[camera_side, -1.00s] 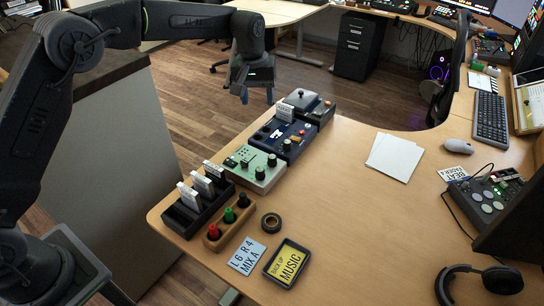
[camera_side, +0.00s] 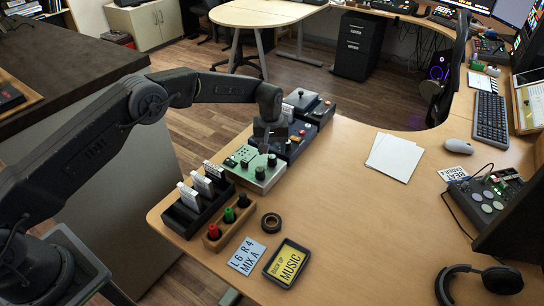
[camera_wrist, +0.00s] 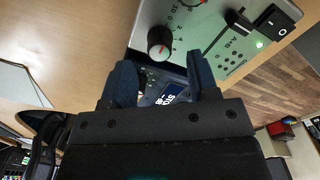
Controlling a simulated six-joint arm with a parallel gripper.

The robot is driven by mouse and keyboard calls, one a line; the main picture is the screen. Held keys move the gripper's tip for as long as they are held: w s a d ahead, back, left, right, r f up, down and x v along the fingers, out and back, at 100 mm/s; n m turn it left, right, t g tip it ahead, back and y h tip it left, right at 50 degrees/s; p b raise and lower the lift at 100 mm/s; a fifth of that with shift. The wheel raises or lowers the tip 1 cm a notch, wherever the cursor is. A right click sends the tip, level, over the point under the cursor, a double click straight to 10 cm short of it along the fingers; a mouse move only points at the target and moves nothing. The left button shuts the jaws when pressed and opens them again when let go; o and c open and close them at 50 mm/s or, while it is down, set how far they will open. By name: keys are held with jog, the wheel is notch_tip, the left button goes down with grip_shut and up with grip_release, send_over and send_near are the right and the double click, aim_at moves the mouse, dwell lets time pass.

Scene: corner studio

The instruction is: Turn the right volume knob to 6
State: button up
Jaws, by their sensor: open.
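The pale green mixer box (camera_side: 240,171) stands on the desk, with two dark volume knobs on its top: one nearer the back (camera_side: 272,160) and one nearer the front (camera_side: 260,173). My gripper (camera_side: 266,149) is over the box's back edge, close to the rear knob. In the wrist view my gripper (camera_wrist: 161,80) is open and empty. A black knob (camera_wrist: 160,42) with a red mark on its cap lies just beyond the fingertips, apart from them. Numbers ring it, but its exact setting is too small to read. Another knob is cut off at the top edge.
A slider (camera_wrist: 240,21) and black rocker switch (camera_wrist: 278,22) sit on the panel. A dark blue device (camera_side: 292,146) adjoins the box. A slotted black holder (camera_side: 195,210) with cards, a tape roll (camera_side: 271,222) and an "L6 R4 MIX A" card (camera_side: 247,255) lie nearer. The desk's middle is clear.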

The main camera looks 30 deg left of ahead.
aim_at(272, 156)
jog(key=shift+f, duration=1.95)
jog(key=shift+c, duration=0.3)
jog(key=c, duration=0.9)
